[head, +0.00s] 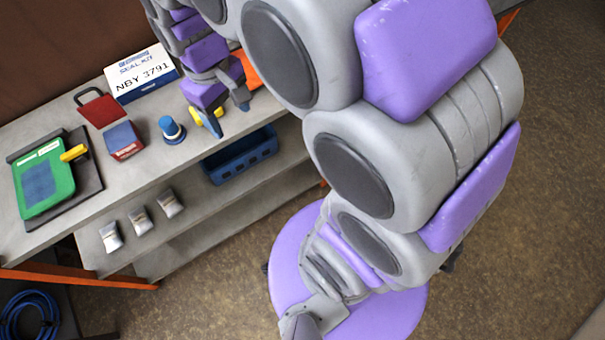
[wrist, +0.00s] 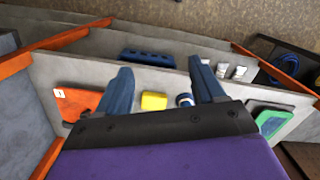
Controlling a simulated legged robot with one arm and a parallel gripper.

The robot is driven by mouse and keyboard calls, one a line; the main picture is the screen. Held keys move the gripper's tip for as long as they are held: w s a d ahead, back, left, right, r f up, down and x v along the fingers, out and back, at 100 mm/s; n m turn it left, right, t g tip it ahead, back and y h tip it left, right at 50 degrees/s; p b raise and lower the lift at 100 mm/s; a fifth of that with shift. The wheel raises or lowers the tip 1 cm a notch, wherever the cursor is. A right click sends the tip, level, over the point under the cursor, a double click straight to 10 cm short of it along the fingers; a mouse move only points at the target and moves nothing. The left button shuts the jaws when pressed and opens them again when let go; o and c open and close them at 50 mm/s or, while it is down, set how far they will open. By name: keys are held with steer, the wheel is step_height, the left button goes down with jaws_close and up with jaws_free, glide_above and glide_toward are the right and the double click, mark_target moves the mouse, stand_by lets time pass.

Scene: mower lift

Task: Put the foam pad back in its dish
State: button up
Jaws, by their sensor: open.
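A small yellow block (wrist: 154,101), which looks like the foam pad, lies on the grey bench top. It shows between my fingers in the wrist view and is partly hidden by them in the head view (head: 207,122). My gripper (head: 228,112) is open above the bench, pointing down, with nothing held; its two blue-grey fingers (wrist: 161,72) are wide apart. I cannot tell how high the fingertips are above the block. No dish is plain to see; a flat orange piece with a white tag (wrist: 82,103) lies left of the block in the wrist view.
On the bench (head: 150,175) are a blue knob-like item (head: 171,130), a red-and-blue box (head: 123,141), a dark red handled item (head: 100,107), a SEAL KIT box (head: 140,72) and a green case (head: 42,183). A blue crate (head: 240,158) and white packets (head: 140,220) are on the shelf below.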

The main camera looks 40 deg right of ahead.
steer(key=s+d+f+m, duration=0.1)
steer(key=s+d+m, duration=0.1)
steer(key=s, duration=0.7)
steer(key=s+d+f+m, duration=0.1)
steer(key=s+d, duration=0.1)
steer(key=s, duration=0.7)
steer(key=shift+s+m+g, duration=0.35)
steer(key=shift+m+g, duration=0.05)
steer(key=shift+c, duration=0.4)
